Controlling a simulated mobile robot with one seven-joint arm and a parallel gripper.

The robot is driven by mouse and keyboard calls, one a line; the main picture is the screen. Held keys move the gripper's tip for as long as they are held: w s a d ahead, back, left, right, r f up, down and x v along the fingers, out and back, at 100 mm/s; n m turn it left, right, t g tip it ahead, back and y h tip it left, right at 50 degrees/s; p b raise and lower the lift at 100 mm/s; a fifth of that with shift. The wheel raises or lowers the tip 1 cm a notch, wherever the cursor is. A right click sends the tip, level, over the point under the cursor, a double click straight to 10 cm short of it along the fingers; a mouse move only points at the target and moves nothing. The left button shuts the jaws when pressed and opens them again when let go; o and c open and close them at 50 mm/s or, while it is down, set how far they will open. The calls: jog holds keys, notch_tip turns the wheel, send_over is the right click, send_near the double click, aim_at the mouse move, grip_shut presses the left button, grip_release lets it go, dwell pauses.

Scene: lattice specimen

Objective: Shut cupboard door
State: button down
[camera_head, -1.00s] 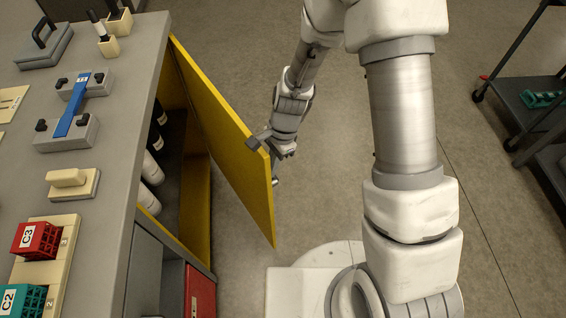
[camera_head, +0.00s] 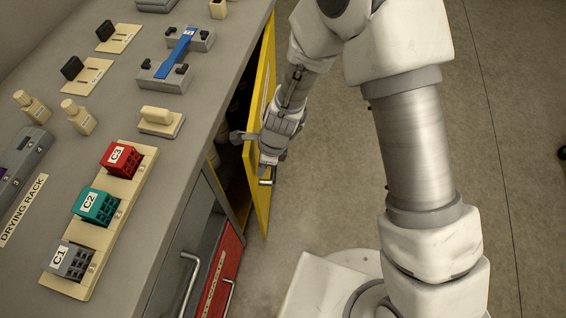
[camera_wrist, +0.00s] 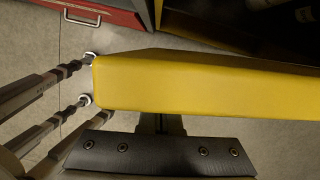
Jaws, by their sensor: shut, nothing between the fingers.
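The yellow cupboard door (camera_head: 262,105) stands partly open at the side of the grey bench in the head view. Its metal handle (camera_head: 267,181) is on the outer face. My gripper (camera_head: 267,152) is shut and empty at the door's outer side, by the upper edge. A grey part of it reaches over that edge. In the wrist view the door (camera_wrist: 200,82) crosses the middle, close to a dark screwed plate (camera_wrist: 160,155). Contact with the door is likely but cannot be confirmed. The cupboard's inside (camera_head: 232,175) is dark and mostly hidden.
A red drawer front (camera_head: 222,270) and grey fronts with handles lie nearer along the bench (camera_head: 165,215). The bench top carries a blue-handled fixture (camera_head: 180,42) and a rack strip with red, teal and grey blocks.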

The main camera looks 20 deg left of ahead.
aim_at(250, 168)
jog(key=shift+s+a+m+p, duration=0.15)
jog(key=shift+s+a+m, duration=0.1)
jog(key=shift+a, duration=0.5)
jog(key=shift+s+a+m+p, duration=0.15)
jog(key=shift+s+a, duration=0.05)
jog(key=shift+a, duration=0.5)
